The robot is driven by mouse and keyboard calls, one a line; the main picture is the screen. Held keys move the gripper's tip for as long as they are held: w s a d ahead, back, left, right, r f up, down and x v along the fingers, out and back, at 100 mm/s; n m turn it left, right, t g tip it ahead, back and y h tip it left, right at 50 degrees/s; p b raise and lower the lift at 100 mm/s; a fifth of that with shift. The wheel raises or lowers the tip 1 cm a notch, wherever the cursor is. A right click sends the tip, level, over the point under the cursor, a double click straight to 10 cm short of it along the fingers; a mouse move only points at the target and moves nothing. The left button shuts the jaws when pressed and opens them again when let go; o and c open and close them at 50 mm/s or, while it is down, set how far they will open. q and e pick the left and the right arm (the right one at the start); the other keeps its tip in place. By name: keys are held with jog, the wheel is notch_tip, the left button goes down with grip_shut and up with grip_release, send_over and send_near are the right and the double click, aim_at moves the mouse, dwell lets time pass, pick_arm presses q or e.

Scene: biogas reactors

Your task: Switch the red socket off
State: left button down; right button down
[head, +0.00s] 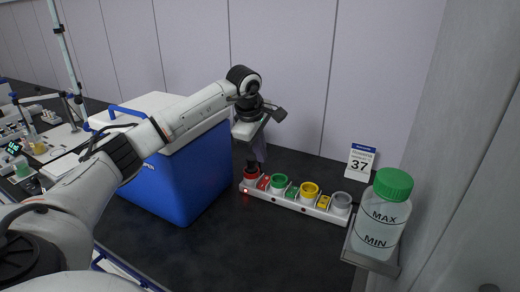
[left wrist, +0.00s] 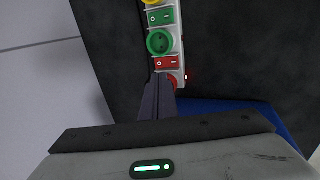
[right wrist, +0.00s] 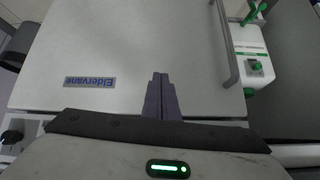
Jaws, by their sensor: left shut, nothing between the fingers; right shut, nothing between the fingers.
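A white power strip (head: 295,204) lies on the dark bench. The red socket (head: 251,174) is at its left end, with a red rocker switch (head: 264,183) beside it. A small red light (head: 245,190) glows at that end. My left gripper (head: 257,163) is shut and empty, pointing down over the red socket. In the left wrist view its fingertips (left wrist: 164,77) partly cover the red socket (left wrist: 178,78), close to the red switch (left wrist: 167,63); I cannot tell whether they touch. My right gripper (right wrist: 160,78) is shut and empty, outside the head view.
A green-capped bottle (head: 383,215) and a card reading 37 (head: 360,160) are right. A white Eldervane-labelled surface (right wrist: 130,45) lies under my right gripper.

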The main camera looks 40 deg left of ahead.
aim_at(268, 178)
pick_arm(q)
jog(key=b+x, duration=0.5)
jog(key=x, duration=0.3)
jog(key=shift+f, duration=0.35)
jog(key=shift+w+f+b, duration=0.25)
jog(key=shift+f+b, duration=0.15)
jog(key=shift+b, duration=0.15)
jog(key=shift+a, duration=0.1)
jog(key=shift+w+f, duration=0.1)
jog(key=shift+w, duration=0.05)
jog(key=shift+w+f, duration=0.1)
jog(key=shift+f, duration=0.1)
